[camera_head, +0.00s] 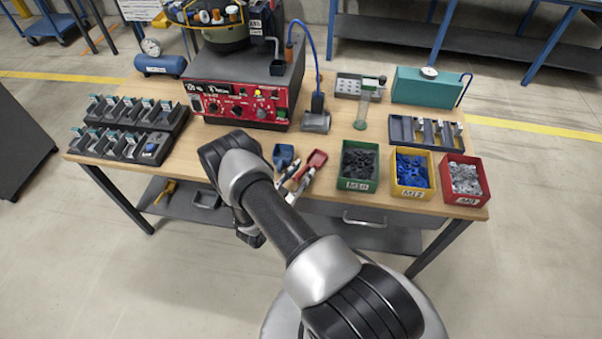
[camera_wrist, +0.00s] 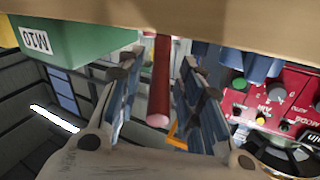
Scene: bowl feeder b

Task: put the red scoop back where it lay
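The red scoop (camera_head: 317,160) lies at the front of the wooden table, between a blue scoop (camera_head: 283,156) and the green bin. Its handle points towards the table's front edge. My gripper (camera_head: 294,180) is at the handle end, partly hidden by my arm. In the wrist view the red handle (camera_wrist: 160,82) shows between the two fingers of my gripper (camera_wrist: 166,85). The fingers are apart, with a visible gap on each side of the handle. The scoop's bowl is not clear in the wrist view.
Green (camera_head: 359,184), yellow (camera_head: 413,191) and red (camera_head: 465,200) bins of small parts stand right of the scoop. The green bin is also close in the wrist view (camera_wrist: 75,42). A red-fronted feeder controller (camera_head: 238,106) stands behind. The table edge (camera_wrist: 230,32) is close.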

